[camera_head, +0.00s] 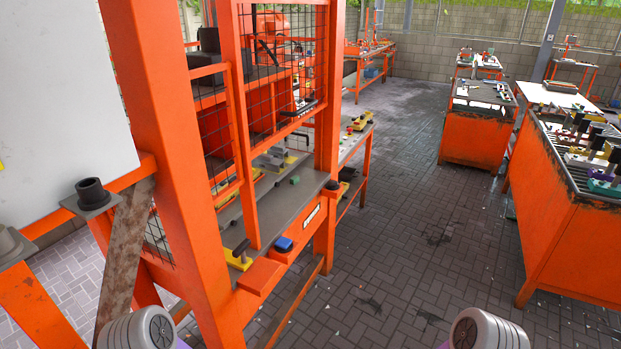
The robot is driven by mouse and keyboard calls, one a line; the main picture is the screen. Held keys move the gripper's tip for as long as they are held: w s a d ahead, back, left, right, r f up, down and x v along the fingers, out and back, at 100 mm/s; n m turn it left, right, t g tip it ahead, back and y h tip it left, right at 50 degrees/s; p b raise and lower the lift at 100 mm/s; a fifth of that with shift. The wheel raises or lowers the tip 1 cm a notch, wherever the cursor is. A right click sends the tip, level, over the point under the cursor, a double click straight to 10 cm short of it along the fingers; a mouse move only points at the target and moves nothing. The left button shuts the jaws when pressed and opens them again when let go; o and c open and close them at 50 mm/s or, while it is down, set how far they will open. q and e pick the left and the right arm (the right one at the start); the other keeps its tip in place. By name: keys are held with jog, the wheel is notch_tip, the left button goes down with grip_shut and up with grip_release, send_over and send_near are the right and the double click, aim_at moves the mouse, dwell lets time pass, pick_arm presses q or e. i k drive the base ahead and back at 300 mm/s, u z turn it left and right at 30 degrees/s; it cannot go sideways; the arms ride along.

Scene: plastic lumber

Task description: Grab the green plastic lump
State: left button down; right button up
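A small dark green lump (295,180) lies on the grey work surface (268,206) inside the orange machine frame, left of the picture's middle. It sits near the surface's right part, apart from the grey and yellow pieces behind it. Neither of my grippers shows in the head view. Only grey rounded parts of my own arms show at the bottom edge, one at left and one right of the middle, both far from the lump.
The orange frame's posts (175,150) and wire mesh stand around the work surface. A blue-topped button (284,244) and a yellow-based black lever (240,256) sit along its front. Orange workbenches (560,235) stand at right. The paved floor (400,230) between is clear.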

aim_at(294, 180)
jog(key=z, duration=0.65)
jog(key=i, duration=3.2)
jog(key=u, duration=2.25)
